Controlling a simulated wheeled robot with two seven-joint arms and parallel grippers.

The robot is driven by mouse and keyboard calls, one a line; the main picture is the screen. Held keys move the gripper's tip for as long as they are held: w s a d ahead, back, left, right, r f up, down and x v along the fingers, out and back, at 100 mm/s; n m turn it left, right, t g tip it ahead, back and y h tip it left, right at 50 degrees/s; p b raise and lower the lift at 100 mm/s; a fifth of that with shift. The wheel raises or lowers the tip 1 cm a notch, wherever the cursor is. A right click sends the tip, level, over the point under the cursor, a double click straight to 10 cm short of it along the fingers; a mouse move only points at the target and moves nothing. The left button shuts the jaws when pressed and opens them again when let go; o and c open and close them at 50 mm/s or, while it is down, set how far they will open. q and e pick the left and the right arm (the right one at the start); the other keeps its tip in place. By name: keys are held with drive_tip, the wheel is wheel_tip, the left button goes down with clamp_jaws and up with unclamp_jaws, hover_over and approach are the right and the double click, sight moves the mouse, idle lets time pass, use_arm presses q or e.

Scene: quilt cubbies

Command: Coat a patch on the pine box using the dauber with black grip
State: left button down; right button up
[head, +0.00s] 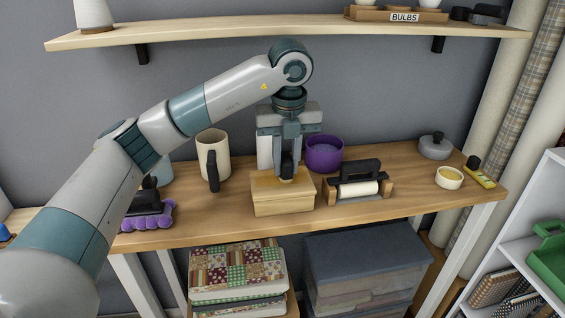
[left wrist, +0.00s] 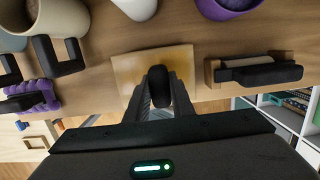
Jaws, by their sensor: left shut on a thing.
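The pine box (head: 283,204) sits on the wooden table, near the front edge. A darker golden-yellow area (head: 266,182) shows on its top; it also shows on the box in the left wrist view (left wrist: 178,54). My left gripper (head: 287,152) points straight down over the box, shut on the dauber with black grip (head: 287,166). The dauber is upright, its lower end at the box top; I cannot tell whether it touches. In the left wrist view the black grip (left wrist: 159,86) shows between the fingers and hides its tip. My right gripper is not in view.
A cream mug (head: 213,155) stands left of the box and a purple pot (head: 324,154) behind it. A roller on a wooden stand (head: 359,188) is close on the right. A small bowl of yellow stuff (head: 449,177) is further right. A shelf (head: 290,31) hangs above.

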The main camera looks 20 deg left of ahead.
use_arm(q)
drive_tip(key=shift+w+d, duration=0.6)
drive_tip(key=shift+d, duration=0.35)
drive_tip(key=shift+w+d, duration=0.1)
drive_tip(key=shift+w+d, duration=0.55)
drive_tip(key=shift+d, duration=0.35)
drive_tip(key=shift+a, duration=0.1)
drive_tip(key=shift+s+a+b, duration=0.4)
drive_tip(key=shift+s+a, duration=0.45)
drive_tip(key=shift+a, duration=0.3)
drive_tip(key=shift+a, duration=0.1)
drive_tip(key=shift+s+a, duration=0.2)
drive_tip(key=shift+a, duration=0.1)
drive_tip(key=shift+s+a+b, duration=0.3)
drive_tip(key=shift+s+a, duration=0.35)
drive_tip(key=shift+a, duration=0.2)
drive_tip(key=shift+a, duration=0.1)
